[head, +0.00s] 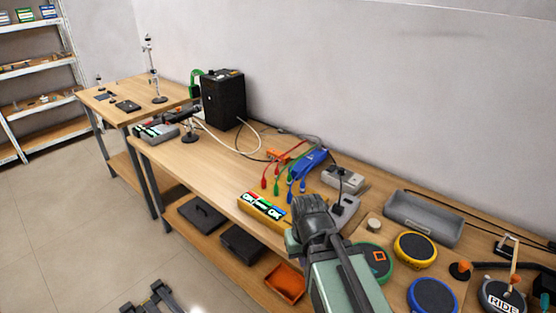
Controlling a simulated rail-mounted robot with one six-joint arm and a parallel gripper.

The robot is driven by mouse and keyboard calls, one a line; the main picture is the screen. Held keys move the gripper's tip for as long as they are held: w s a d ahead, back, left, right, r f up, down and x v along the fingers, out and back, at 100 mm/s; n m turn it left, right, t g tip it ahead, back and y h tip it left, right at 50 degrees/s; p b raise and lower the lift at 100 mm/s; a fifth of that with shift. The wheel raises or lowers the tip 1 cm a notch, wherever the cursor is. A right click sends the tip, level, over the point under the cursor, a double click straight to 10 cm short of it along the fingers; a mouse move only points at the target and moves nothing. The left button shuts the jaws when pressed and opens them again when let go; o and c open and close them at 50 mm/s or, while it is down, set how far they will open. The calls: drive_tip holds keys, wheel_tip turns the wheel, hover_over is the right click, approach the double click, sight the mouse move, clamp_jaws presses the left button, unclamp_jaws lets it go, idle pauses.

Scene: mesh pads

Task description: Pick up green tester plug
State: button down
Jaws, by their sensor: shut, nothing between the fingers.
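A green plug (276,187) on a cable is on the bench, between a red plug (263,183) and a blue plug (290,196). My gripper (308,215) is the dark end of my arm, to the right of the green plug and nearer to me. It is shut and empty, and apart from the plug. Its fingertips are hard to make out behind the dark wrist housing.
A yellow box with lit displays (262,206) lies at the bench's front edge, left of my gripper. An orange block (284,155) and a blue block (309,163) stand behind the plugs. Round pads (414,249) and a grey tray (423,218) fill the right.

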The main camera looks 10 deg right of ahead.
idle(0.3)
drive_tip(key=c, duration=0.9)
unclamp_jaws()
drive_tip(key=n+p, duration=0.3)
drive_tip(key=p, duration=0.1)
approach(276, 187)
drive_tip(key=shift+w, duration=0.55)
drive_tip(key=shift+m, duration=0.3)
drive_tip(key=f+b, duration=1.1)
drive_tip(key=shift+s+d, duration=0.1)
drive_tip(key=shift+s, duration=0.1)
drive_tip(key=shift+r, duration=0.2)
clamp_jaws()
